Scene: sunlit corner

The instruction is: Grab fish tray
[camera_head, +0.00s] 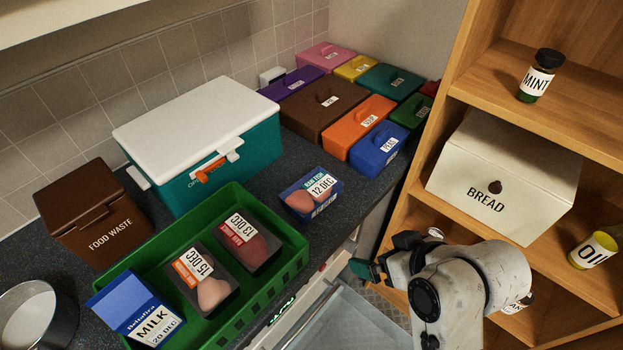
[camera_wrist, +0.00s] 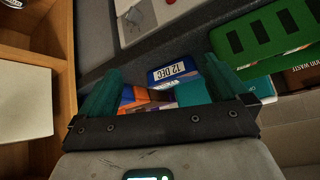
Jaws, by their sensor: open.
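The fish tray (camera_head: 312,193) is a small blue pack with pinkish contents and a label reading "12 DEC".
The green crate (camera_head: 300,262) holds a milk carton and two meat trays. A white-lidded cooler (camera_head: 235,160) stands behind the fish tray. Several coloured boxes, including a blue one (camera_head: 378,149), fill the back corner. A wooden shelf (camera_head: 540,105) rises at right.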

